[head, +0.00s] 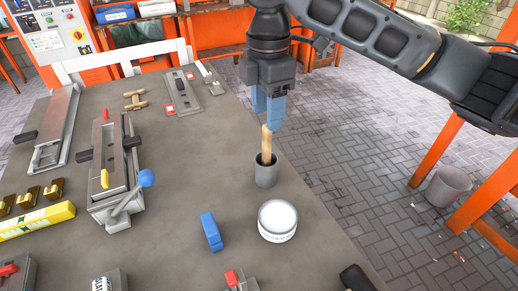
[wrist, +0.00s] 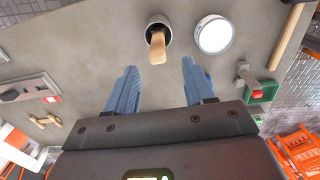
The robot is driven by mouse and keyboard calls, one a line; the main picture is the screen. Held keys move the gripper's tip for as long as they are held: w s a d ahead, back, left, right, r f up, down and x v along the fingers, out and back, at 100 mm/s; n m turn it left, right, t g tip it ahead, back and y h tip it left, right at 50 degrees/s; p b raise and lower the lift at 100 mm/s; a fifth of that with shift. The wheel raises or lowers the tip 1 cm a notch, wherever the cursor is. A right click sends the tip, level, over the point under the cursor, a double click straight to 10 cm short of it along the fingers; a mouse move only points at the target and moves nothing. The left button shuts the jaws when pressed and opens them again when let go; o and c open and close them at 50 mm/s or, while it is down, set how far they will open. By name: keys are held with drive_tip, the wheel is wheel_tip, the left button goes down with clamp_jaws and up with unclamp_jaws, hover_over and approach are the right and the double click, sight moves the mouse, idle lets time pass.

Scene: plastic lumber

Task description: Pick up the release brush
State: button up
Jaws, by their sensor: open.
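The release brush (head: 267,141) stands in a dark grey cup (head: 266,174) near the right edge of the table, its light wooden handle pointing up. Its lower part is hidden inside the cup. In the wrist view the wooden handle (wrist: 158,48) rises from the cup (wrist: 158,22), ahead of the gap between my fingers. My gripper (head: 274,118), with blue fingers, is just above the handle's top in the head view. In the wrist view my gripper (wrist: 158,84) is open, with nothing between its fingers.
A round white-lidded tin (head: 277,219) stands in front of the cup, with a blue block (head: 211,232) to its left. A metal fixture with a blue-knobbed lever (head: 146,178) is further left. The table (head: 190,150) is clear directly left of the cup.

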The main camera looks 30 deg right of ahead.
sight(267, 134)
wheel_tip(267, 134, down, 7)
drive_tip(key=shift+w+d+r+p, duration=0.15)
drive_tip(key=shift+p, duration=0.45)
drive_tip(key=shift+c, duration=0.2)
clamp_jaws()
